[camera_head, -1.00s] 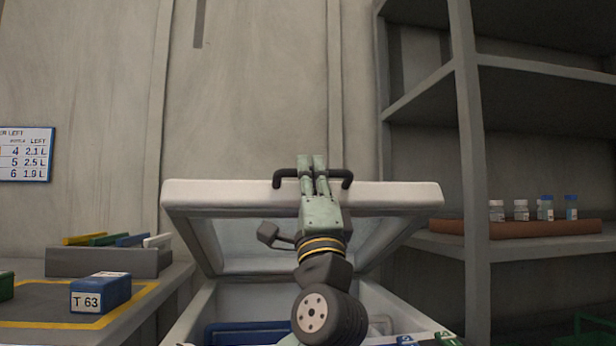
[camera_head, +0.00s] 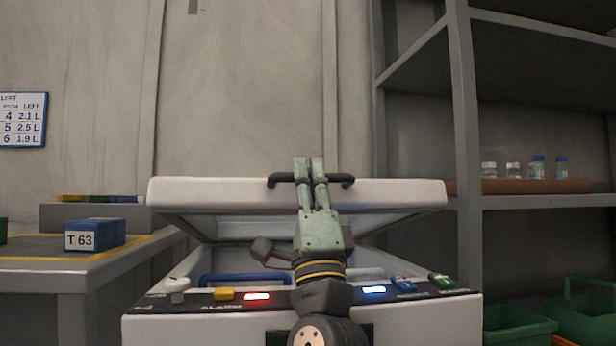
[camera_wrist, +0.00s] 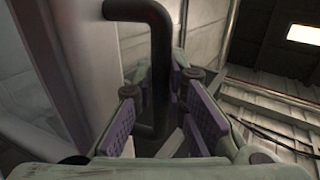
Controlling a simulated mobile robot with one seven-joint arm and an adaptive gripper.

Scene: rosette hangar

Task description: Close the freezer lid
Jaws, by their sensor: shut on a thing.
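The white freezer lid (camera_head: 220,194) is tilted partly open above the freezer body (camera_head: 215,328), with a gap between them. The black bar handle (camera_head: 346,181) runs along the lid's front edge; it also shows in the wrist view (camera_wrist: 160,50), passing between the fingers. My gripper (camera_head: 310,180) is shut on the middle of the handle. In the wrist view my gripper (camera_wrist: 155,118) has its purple pads on either side of the bar. Part of the freezer's inside and front panel is hidden behind my arm.
The front panel has a yellow button (camera_head: 223,294), lit displays and blue and green switches. A table with a blue T 63 box (camera_head: 94,235) stands at left. Shelves with vials (camera_head: 537,168) stand at right, with green crates (camera_head: 518,329) below.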

